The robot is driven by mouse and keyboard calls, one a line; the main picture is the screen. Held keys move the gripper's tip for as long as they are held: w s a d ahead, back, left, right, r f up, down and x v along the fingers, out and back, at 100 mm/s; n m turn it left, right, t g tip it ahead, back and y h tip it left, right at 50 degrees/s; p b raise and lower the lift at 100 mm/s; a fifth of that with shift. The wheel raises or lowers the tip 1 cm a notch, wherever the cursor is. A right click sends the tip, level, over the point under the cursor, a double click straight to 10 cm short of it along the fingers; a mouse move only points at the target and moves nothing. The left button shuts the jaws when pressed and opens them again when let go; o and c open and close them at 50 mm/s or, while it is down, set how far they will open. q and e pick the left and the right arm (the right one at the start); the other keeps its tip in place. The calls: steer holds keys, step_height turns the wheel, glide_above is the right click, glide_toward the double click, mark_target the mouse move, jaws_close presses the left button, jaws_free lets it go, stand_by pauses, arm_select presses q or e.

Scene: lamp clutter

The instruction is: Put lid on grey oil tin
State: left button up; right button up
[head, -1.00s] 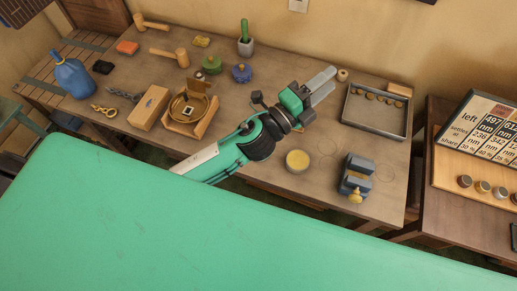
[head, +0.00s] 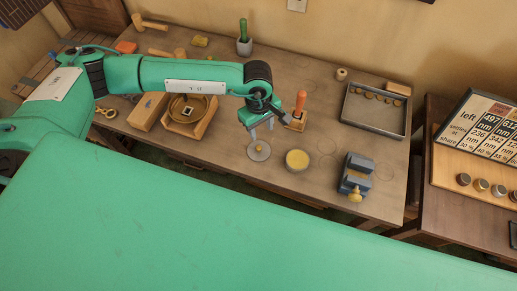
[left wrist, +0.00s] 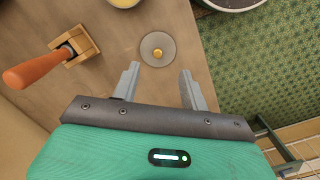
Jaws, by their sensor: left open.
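The lid is a flat grey disc with a small yellow knob (head: 259,151), lying on the bench; it also shows in the left wrist view (left wrist: 157,49). The round tin (head: 297,160), with yellow inside, stands open just right of the lid. Its edge shows at the top of the left wrist view (left wrist: 122,2). My left gripper (head: 262,131) is open and empty, fingers pointing down just behind the lid in the head view. In the left wrist view its fingertips (left wrist: 159,70) are apart, with the lid just beyond them. My right gripper is not in view.
An orange-handled tool in a wooden block (head: 298,110) stands close behind my left gripper. A grey-blue vise-like thing (head: 357,176) is right of the tin. A grey tray (head: 375,112) lies at back right. My left arm hides things at the back left.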

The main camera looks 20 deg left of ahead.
arm_select(q)
steer(key=a, duration=0.2)
steer(key=p, duration=0.3)
glide_above(259, 147)
steer(key=shift+y, duration=0.4)
steer(key=f, duration=0.8)
steer(key=shift+s+a+f, duration=0.15)
steer(key=shift+s+a, duration=0.1)
steer(key=shift+a, duration=0.05)
steer(key=shift+w+d+f+p, duration=0.1)
steer(key=shift+d+f+p, duration=0.1)
steer(key=shift+f+p, duration=0.5)
step_height(259, 147, down, 3)
steer(key=shift+w+d+f+p, duration=0.1)
steer(key=shift+d+p, duration=0.05)
steer(key=shift+p, duration=0.35)
steer(key=shift+f, duration=0.4)
jaws_close()
